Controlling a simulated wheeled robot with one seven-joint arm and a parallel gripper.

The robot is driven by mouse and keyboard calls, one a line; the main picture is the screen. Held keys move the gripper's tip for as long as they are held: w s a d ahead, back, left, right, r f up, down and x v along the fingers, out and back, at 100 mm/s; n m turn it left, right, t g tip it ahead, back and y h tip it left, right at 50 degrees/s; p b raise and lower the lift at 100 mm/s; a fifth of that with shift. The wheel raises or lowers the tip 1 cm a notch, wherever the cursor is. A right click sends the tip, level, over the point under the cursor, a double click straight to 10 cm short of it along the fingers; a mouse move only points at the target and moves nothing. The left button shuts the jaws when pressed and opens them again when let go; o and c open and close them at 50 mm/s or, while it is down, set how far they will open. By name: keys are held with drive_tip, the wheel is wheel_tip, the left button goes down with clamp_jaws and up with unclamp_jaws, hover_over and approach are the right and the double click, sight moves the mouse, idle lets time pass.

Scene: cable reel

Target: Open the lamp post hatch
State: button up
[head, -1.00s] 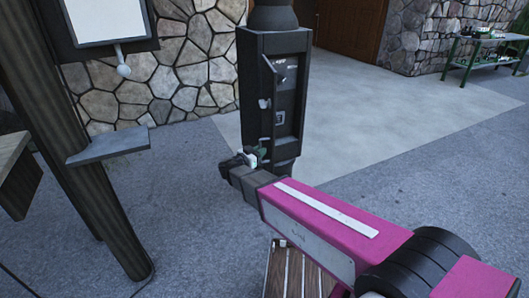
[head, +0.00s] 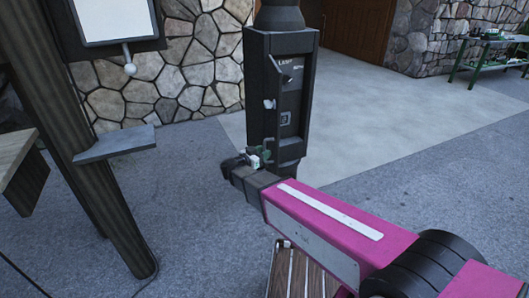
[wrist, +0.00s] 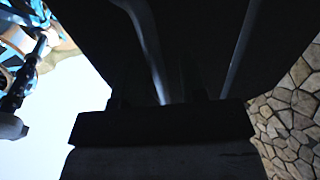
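The dark lamp post (head: 258,85) stands upright in the middle of the head view. Its hatch (head: 291,98) is on the right-hand face, with pale lettering at the top, a dark knob and a small square mark lower down. A small grey latch-like part (head: 269,104) sticks out at the hatch's left side. I cannot tell whether the hatch is fully shut. My gripper (head: 257,159) is low in front of the post, below the hatch. Its fingers are too small to read there. In the wrist view, the gripper (wrist: 160,105) is in deep shadow under a dark surface.
A wooden post (head: 100,170) with a grey shelf (head: 115,142) stands at the left. A slatted wooden item (head: 305,272) is below my arm. A stone wall (head: 180,75) is behind. A green table (head: 487,55) is far right. Open paving lies right of the lamp post.

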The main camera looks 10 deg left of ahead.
drive_tip(key=v, duration=0.9)
drive_tip(key=shift+s+a, duration=0.25)
